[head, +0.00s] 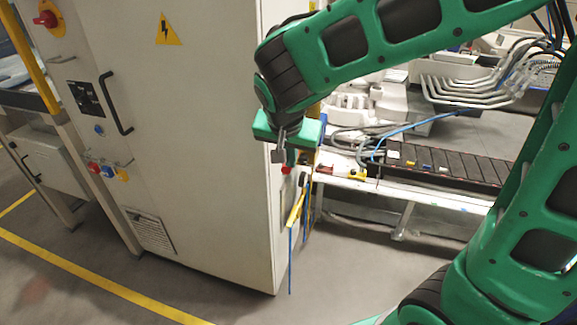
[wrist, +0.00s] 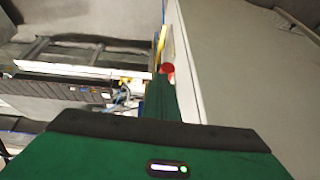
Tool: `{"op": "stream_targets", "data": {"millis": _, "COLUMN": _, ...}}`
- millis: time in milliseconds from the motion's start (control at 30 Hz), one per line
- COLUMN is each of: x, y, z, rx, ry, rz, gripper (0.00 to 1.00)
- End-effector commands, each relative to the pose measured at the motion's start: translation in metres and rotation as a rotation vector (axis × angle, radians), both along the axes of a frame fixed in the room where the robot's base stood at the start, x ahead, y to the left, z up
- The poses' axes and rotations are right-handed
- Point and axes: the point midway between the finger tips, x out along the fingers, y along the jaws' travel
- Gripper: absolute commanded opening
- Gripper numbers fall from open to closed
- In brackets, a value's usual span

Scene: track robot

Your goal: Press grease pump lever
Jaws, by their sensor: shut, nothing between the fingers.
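A red knob (head: 286,169) shows just below my gripper (head: 281,156), by the right edge of the grey cabinet; I take it for the end of the grease pump lever. A yellow bar (head: 297,207) is below it beside the cabinet. The red knob (wrist: 167,69) also shows in the wrist view, just beyond the tip of my green gripper finger, with the yellow piece behind it. My gripper is shut and empty. I cannot tell whether it touches the knob; the lever's arm and pump body are mostly hidden.
The tall grey cabinet (head: 190,130) stands immediately left of my gripper, with a black handle and switches on its front. A conveyor with black slats (head: 450,165) and cables lies to the right. The floor in front is clear, with yellow lines.

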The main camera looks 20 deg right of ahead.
Motion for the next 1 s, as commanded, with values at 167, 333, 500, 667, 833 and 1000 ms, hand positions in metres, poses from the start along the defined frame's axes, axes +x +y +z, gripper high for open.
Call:
{"op": "stream_targets", "data": {"millis": 167, "x": -0.023, "y": 0.014, "z": 0.028, "rx": 0.001, "ry": -0.004, "rz": 0.005, "gripper": 0.00}}
{"op": "stream_targets", "data": {"millis": 333, "x": -0.039, "y": 0.023, "z": 0.047, "rx": 0.001, "ry": -0.006, "rz": 0.004, "gripper": 0.00}}
{"op": "stream_targets", "data": {"millis": 500, "x": -0.047, "y": 0.026, "z": 0.057, "rx": 0.001, "ry": -0.005, "rz": 0.002, "gripper": 0.00}}
{"op": "stream_targets", "data": {"millis": 667, "x": -0.048, "y": 0.028, "z": 0.059, "rx": 0.001, "ry": -0.005, "rz": 0.002, "gripper": 0.00}}
{"op": "stream_targets", "data": {"millis": 833, "x": -0.048, "y": 0.027, "z": 0.059, "rx": 0.001, "ry": -0.005, "rz": 0.002, "gripper": 0.00}}
{"op": "stream_targets", "data": {"millis": 1000, "x": -0.048, "y": 0.027, "z": 0.059, "rx": 0.000, "ry": -0.006, "rz": 0.001, "gripper": 0.00}}
